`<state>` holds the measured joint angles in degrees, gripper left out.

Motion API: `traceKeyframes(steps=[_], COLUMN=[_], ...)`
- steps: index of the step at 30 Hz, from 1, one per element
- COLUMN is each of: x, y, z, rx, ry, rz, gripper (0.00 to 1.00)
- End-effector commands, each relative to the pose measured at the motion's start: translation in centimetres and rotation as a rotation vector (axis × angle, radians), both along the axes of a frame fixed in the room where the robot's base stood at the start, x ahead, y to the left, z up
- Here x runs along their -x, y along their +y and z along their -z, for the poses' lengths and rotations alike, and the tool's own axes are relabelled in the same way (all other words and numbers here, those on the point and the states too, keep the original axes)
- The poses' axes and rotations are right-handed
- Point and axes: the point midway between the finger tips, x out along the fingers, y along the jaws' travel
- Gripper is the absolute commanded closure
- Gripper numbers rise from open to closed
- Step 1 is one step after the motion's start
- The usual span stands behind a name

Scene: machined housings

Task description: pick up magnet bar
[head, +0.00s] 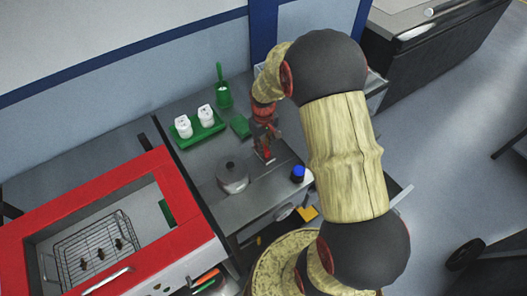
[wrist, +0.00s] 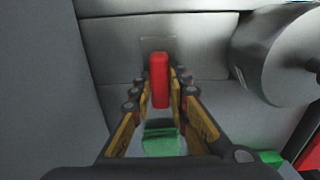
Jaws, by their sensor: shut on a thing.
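The magnet bar (wrist: 160,78) shows in the wrist view as a red bar between my fingertips. My gripper (wrist: 160,86) is shut on it, with a finger against each side. In the head view my gripper (head: 264,152) points down over the grey bench, just right of a grey lidded pot, and a small red patch shows at its tip. A green piece (wrist: 161,140) shows between the finger bases in the wrist view; I cannot tell what it belongs to. I cannot tell whether the bar touches the bench.
The grey pot (head: 232,178) stands close to my gripper. A blue-capped jar (head: 298,174) is near the bench's front edge. Behind are a green tray (head: 214,130) with white parts, a green block (head: 240,127) and a green holder (head: 224,98). A red-framed basin (head: 180,237) is at left.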

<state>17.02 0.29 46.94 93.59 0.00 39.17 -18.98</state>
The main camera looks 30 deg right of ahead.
Motion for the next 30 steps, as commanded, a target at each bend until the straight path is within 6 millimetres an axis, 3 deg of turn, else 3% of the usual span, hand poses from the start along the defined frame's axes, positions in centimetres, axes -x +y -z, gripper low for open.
traceKeyframes(steps=[5, 22, 30], x=[0.0, -0.1, -0.2], y=[0.0, 0.0, -0.1], z=[0.0, -0.2, -2.5], rx=[0.000, 0.000, 0.002], ry=[0.000, -0.001, -0.005], rz=[0.000, 0.000, 0.000], gripper=[1.00, 1.00, 1.00])
